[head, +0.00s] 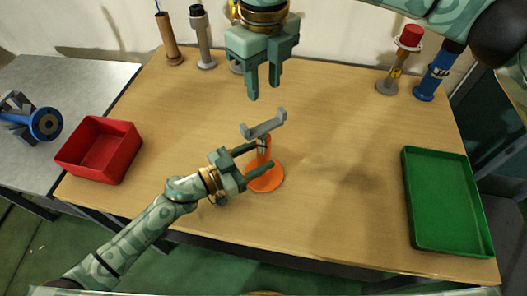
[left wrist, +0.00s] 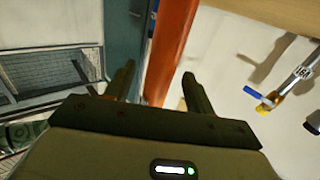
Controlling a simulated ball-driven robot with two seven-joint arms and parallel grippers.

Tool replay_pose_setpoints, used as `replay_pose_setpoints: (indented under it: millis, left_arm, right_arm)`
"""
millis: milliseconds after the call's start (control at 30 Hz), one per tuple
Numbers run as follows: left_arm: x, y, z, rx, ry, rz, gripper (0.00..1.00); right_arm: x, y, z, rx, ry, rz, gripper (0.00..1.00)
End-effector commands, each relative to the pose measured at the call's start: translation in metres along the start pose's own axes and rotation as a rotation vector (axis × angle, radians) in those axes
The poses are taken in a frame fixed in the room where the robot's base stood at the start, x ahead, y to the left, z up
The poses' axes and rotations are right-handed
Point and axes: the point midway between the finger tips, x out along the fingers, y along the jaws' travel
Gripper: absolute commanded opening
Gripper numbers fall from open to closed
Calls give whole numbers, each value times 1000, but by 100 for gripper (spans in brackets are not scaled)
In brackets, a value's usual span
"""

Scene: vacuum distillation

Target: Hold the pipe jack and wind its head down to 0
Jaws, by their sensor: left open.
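The pipe jack stands upright mid-table, with a round orange base (head: 266,181), an orange column and a grey forked head (head: 264,124) on top. My left gripper (head: 262,156) reaches in from the left with one finger on each side of the column. It is open; in the left wrist view, the orange column (left wrist: 172,45) rises between the spread fingertips (left wrist: 157,84). I cannot tell whether a finger touches it. My right gripper (head: 264,84) points down above the grey head, apart from it, with its fingers spread and empty. No height scale is readable.
A red bin (head: 83,174) stands at the table's left edge and a green tray (head: 412,212) at the right. Several other stands line the back, including a brown one (head: 168,42) and a blue one (head: 433,76). A blue-ended part (head: 45,123) lies on the grey side table.

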Motion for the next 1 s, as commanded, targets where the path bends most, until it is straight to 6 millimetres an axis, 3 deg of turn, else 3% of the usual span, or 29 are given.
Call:
replay_pose_setpoints:
  millis: [200, 500, 567, 700, 767, 800, 900, 967, 1000]
  left_arm:
    - [21, 0, 0, -1, 0, -1, 54]
    - [23, 0, 0, -1, -1, -1, 54]
    - [23, 0, 0, -1, -1, -1, 40]
    - [23, 0, 0, -1, -1, -1, 2]
    - [23, 0, 0, -1, -1, -1, 0]
    - [23, 0, 0, -1, -1, -1, 27]
    - [23, 0, 0, -1, -1, -1, 0]
    - [23, 0, 0, -1, -1, -1, 0]
    - [23, -1, 0, -1, -1, -1, 0]
  right_arm:
    - [0, 0, 0, 0, 0, 0, 36]
    - [0, 0, 0, 0, 0, 0, 36]
    - [0, 0, 0, 0, 0, 0, 36]
    - [0, 0, 0, 0, 0, 0, 36]
    - [0, 0, 0, 0, 0, 0, 36]
    - [0, 0, 0, 0, 0, 0, 36]
    - [0, 0, 0, 0, 0, 0, 36]
    - [0, 0, 0, 0, 0, 0, 36]
    - [0, 0, 0, 0, -1, -1, 48]
